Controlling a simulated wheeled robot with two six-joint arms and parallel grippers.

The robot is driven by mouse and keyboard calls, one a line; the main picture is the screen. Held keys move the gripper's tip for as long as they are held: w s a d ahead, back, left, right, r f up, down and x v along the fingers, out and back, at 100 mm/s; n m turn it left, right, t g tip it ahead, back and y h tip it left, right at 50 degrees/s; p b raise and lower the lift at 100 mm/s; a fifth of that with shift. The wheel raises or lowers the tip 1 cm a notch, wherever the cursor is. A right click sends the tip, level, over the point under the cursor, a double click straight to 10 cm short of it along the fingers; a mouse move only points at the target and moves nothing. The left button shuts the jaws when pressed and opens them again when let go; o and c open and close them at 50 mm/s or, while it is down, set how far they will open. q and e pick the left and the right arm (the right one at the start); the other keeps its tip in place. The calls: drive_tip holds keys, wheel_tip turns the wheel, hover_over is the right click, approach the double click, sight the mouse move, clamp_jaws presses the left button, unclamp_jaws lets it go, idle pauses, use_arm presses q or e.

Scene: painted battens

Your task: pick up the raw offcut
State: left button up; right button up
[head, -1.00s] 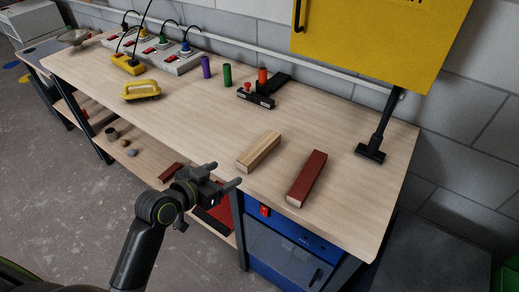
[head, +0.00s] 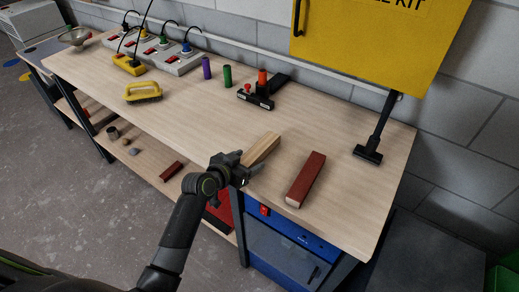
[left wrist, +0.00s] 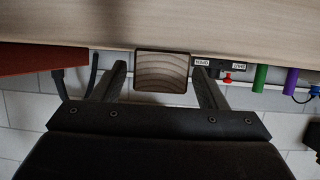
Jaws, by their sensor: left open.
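The raw offcut (head: 263,147) is a bare pale wood block lying on the workbench near its front edge. Its near end is hidden by my gripper in the head view. My left gripper (head: 251,162) is open at that near end. In the left wrist view the offcut's ringed end face (left wrist: 161,73) shows between the two open fingers (left wrist: 162,78), with a gap on each side. I cannot tell how far the fingertips reach along its sides. My right gripper is not in view.
A red painted batten (head: 306,181) lies just right of the offcut on the bench (head: 190,108). Behind stand a black clamp-like device (head: 256,99), a green cylinder (head: 227,76) and a purple one (head: 206,68). A black stand (head: 369,151) is at right.

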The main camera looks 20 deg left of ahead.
use_arm(q)
drive_tip(key=shift+x, duration=1.05)
drive_tip(key=c, duration=1.1)
